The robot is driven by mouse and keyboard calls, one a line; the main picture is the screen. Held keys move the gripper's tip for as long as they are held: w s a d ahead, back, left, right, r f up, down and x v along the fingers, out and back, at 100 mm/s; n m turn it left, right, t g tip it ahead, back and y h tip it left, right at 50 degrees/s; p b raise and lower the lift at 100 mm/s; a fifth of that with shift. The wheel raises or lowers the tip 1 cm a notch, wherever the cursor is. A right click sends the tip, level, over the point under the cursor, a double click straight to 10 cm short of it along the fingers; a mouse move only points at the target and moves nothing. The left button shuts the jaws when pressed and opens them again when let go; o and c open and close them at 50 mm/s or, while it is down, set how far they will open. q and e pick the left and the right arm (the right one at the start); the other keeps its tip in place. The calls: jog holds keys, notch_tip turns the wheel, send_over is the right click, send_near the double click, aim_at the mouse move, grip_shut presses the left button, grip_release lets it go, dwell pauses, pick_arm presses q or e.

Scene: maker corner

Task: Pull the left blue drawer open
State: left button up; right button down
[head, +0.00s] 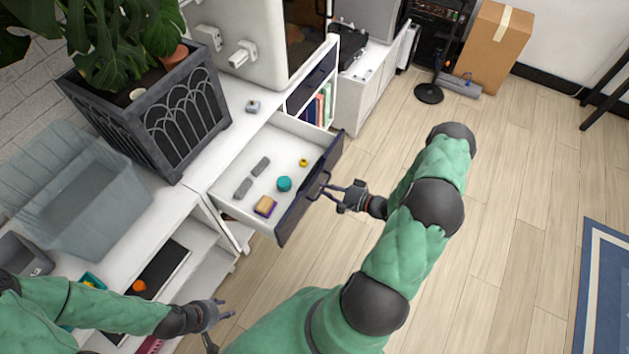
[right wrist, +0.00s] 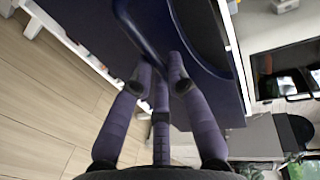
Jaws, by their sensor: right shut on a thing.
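The blue drawer (head: 296,214) stands pulled out of the white cabinet, its dark blue front facing right and its white tray showing. My right gripper (head: 326,190) is shut on the drawer's dark handle (head: 317,184) at the middle of the front. In the right wrist view, its purple fingers close around the handle bar (right wrist: 150,42) against the blue front. Inside the drawer lie two grey blocks, a teal round piece (head: 284,183), a small yellow piece (head: 303,162) and a tan and purple block (head: 265,206). My left gripper (head: 224,329) is open and empty at the bottom, away from the drawer.
A planter (head: 150,115) with a leafy plant and a clear bin (head: 75,190) stand on the cabinet top. Open shelves with an orange ball (head: 139,286) are below left. A cardboard box (head: 493,45) stands at the back. The wooden floor right of the drawer is clear.

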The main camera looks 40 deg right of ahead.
jog(key=shift+v, duration=0.9)
jog(key=shift+f, duration=0.2)
jog(key=c, duration=1.2)
grip_release()
jog(key=shift+s, duration=0.1)
jog(key=v, duration=1.2)
jog(key=shift+d+f, duration=0.1)
